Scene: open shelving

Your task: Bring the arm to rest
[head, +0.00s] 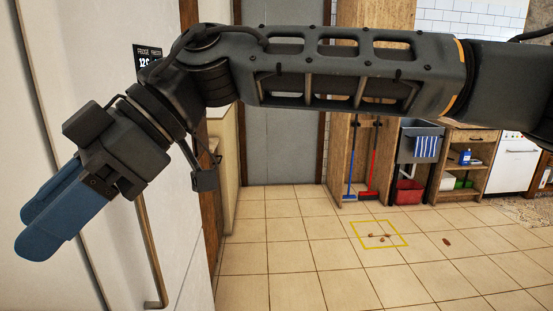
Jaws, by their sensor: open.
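My arm stretches across the upper part of the head view from the right edge to the left. Its end, my gripper (36,228), has blue fingers and points down and to the left in front of a white fridge front. The fingers are open and a small gap shows between them. I see nothing held between them. Whether the fingertips touch the fridge front cannot be told.
The white fridge (185,250) with a long vertical handle (150,250) fills the left side. A wooden cabinet with brooms (368,165), a grey sink (418,145) and open shelves (465,165) stand at the back right. Small brown bits lie inside a yellow square (380,246). The tiled floor is otherwise mostly clear.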

